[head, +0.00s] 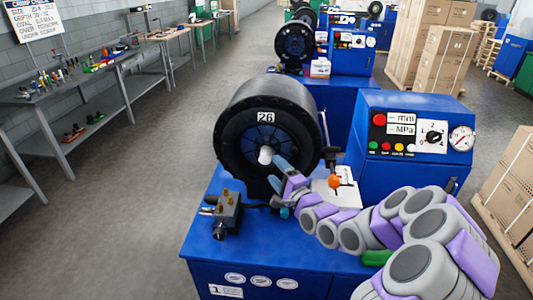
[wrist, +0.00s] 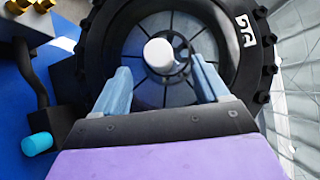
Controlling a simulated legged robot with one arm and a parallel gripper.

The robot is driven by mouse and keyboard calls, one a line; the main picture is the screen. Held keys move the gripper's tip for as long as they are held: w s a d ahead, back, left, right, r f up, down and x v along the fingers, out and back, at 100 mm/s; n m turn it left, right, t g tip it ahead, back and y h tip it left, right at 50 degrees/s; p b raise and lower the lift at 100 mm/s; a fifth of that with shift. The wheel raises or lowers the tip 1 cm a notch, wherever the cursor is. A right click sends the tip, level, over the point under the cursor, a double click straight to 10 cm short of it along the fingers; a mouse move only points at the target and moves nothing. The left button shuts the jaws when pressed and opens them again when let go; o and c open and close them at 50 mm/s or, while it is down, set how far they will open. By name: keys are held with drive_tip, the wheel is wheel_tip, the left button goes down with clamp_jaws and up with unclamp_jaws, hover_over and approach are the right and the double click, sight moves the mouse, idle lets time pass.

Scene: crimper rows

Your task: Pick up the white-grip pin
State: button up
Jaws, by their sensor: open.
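The white-grip pin (head: 265,156) shows as a short white cylinder at the centre of the black crimper head (head: 237,172) marked 26. In the wrist view its white end (wrist: 159,53) lies between and a little beyond my two blue-grey fingertips. My gripper (head: 277,173) is open, close in front of the crimper face, its fingers apart on either side of the pin's line. In the wrist view my gripper (wrist: 160,72) shows a clear gap and no contact with the pin. The pin's shaft is hidden.
A cyan-ended part (wrist: 37,144) lies low beside the crimper. A fitting with brass tips (head: 227,212) stands on the blue base (head: 205,246). An orange knob (head: 334,181) and blue control box (head: 415,170) are at right. Open floor lies left.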

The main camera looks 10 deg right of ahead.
sight(265, 161)
drive_tip(key=x, duration=0.2)
drive_tip(key=b+x, duration=0.1)
drive_tip(key=shift+w+a+f, duration=0.2)
drive_tip(key=shift+w, duration=0.15)
drive_tip(key=shift+w+a+r, duration=0.1)
drive_tip(key=shift+w+a, duration=0.15)
drive_tip(key=shift+w, duration=0.35)
drive_tip(key=shift+c, duration=0.5)
clamp_jaws()
drive_tip(key=shift+s, duration=0.1)
